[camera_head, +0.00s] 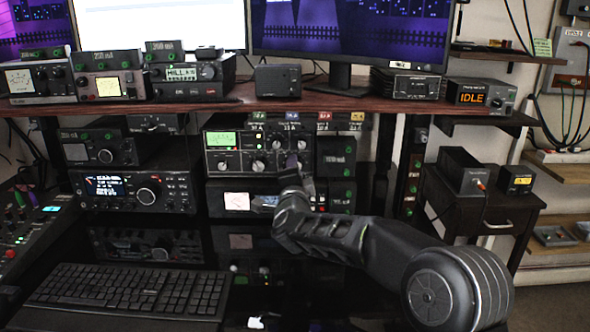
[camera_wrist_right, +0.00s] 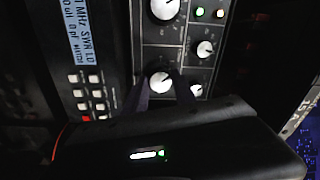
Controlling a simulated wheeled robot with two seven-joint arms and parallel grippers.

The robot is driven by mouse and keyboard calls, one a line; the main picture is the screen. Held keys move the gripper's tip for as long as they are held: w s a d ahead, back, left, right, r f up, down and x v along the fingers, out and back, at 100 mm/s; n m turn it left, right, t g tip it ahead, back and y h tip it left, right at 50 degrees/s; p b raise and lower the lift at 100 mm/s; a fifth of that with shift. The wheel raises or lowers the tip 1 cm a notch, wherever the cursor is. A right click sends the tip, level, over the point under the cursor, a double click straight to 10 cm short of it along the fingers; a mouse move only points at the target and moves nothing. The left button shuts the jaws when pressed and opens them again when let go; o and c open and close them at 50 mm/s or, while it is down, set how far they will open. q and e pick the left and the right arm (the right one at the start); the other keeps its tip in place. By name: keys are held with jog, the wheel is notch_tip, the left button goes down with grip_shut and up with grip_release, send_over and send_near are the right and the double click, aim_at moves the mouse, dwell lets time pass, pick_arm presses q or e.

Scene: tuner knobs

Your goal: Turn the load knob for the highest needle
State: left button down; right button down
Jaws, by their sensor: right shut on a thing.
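The tuner (camera_head: 239,164) is a black unit under the desk shelf, with a lit green display (camera_head: 222,139) and several white-faced knobs. My right gripper (camera_head: 292,166) reaches its front from the right and hides part of the lower knobs. In the right wrist view, my right gripper's dark fingers (camera_wrist_right: 161,93) stand on either side of a white knob (camera_wrist_right: 160,82) and are shut on it. A large knob (camera_wrist_right: 165,8) and smaller knobs (camera_wrist_right: 205,48) sit beside it. I cannot read the knob labels, so I cannot tell which is the load knob. No needle reading is legible. My left gripper is not in view.
A radio (camera_head: 134,188) with a lit screen stands left of the tuner. Below it is a keyboard (camera_head: 130,290). Metered boxes (camera_head: 110,86) line the shelf above. A stacked unit (camera_head: 236,200) sits directly under the tuner. A side table (camera_head: 480,205) stands at the right.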

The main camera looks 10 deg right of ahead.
jog(key=shift+f, duration=0.1)
jog(key=c, duration=1)
grip_release()
jog(key=shift+s, duration=0.1)
jog(key=v, duration=0.7)
jog(key=shift+s+a, duration=0.15)
jog(key=shift+s, duration=0.15)
dwell(0.7)
